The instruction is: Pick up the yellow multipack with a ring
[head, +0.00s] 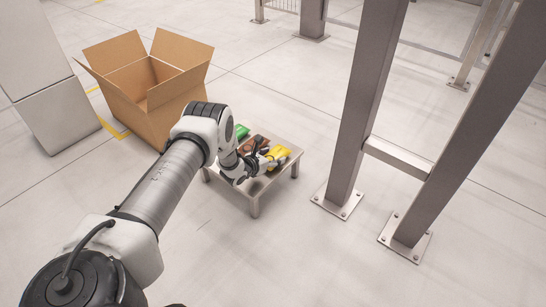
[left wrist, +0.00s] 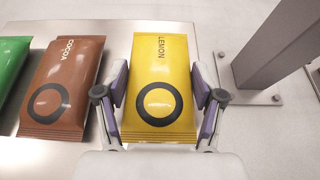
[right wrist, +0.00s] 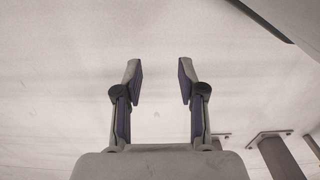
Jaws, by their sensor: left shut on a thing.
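The yellow multipack (left wrist: 159,62) is a flat pillow-shaped pack with "LEMON" and a dark ring printed on it. It lies at the right end of the small table, and shows in the head view (head: 281,152) partly behind my arm. My left gripper (left wrist: 160,90) has one finger on each side of the yellow pack and is shut on it. In the head view the left gripper (head: 266,163) is over the right part of the table. My right gripper (right wrist: 160,82) is open and empty, with bare floor behind it.
A brown "COCOA" pack (left wrist: 62,80) with a ring lies left of the yellow one, then a green pack (head: 241,131). All lie on the low metal table (head: 254,190). An open cardboard box (head: 150,80) stands behind left. Grey steel posts (head: 365,90) stand right.

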